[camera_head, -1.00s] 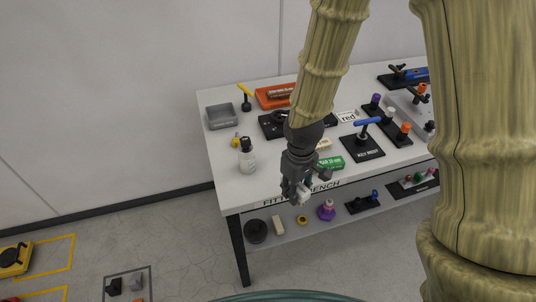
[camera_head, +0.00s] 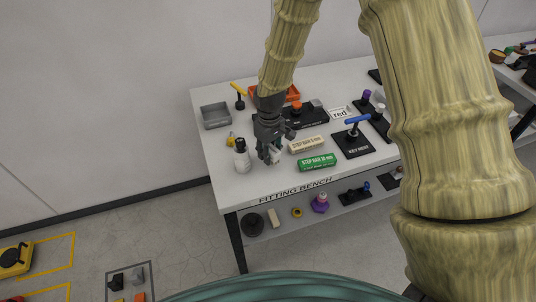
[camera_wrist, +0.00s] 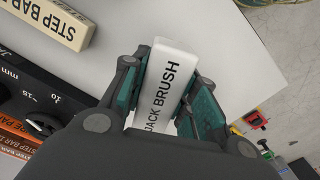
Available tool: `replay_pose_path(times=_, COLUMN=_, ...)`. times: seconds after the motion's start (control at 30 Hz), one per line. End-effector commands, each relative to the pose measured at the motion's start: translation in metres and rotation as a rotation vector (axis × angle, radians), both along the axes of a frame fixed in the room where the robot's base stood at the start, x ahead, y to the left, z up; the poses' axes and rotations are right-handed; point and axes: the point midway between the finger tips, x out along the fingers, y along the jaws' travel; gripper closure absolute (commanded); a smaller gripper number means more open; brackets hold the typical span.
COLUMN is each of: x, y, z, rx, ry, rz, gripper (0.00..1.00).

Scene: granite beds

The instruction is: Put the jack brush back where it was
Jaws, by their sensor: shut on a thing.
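The jack brush (camera_wrist: 168,88) is a white block with its name in black letters. In the wrist view it sits between the two teal-padded fingers of my gripper (camera_wrist: 165,95), which is shut on it. In the head view my gripper (camera_head: 270,152) is over the left front part of the fitting bench (camera_head: 222,178), between a white bottle and the step bars. The brush shows there only as a small pale bit at the fingertips. I cannot tell whether it touches the bench top.
A white bottle (camera_head: 242,158) stands close left of my gripper. A cream step bar (camera_head: 307,144) and a green step bar (camera_head: 317,162) lie to the right. A grey tray (camera_head: 215,115) and a black key riser base (camera_head: 353,145) are also on the bench. Bare top lies along the front edge.

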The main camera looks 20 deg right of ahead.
Motion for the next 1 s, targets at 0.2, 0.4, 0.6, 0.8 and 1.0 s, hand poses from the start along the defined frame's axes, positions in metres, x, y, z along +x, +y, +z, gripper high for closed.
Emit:
replay_pose_path(times=0.2, x=0.007, y=0.000, z=-0.003, rx=0.000, ry=0.000, rz=0.000, gripper=0.97)
replay_pose_path(times=0.4, x=0.006, y=0.000, z=-0.017, rx=-0.001, ry=0.002, rz=0.000, gripper=0.97)
replay_pose_path(times=0.6, x=0.006, y=0.000, z=-0.033, rx=-0.001, ry=0.000, rz=0.000, gripper=0.97)
replay_pose_path(times=0.8, x=0.006, y=0.000, z=-0.036, rx=0.000, ry=-0.001, rz=0.000, gripper=0.97)
replay_pose_path(times=1.0, x=0.006, y=0.000, z=-0.039, rx=0.000, ry=0.000, rz=0.000, gripper=0.97)
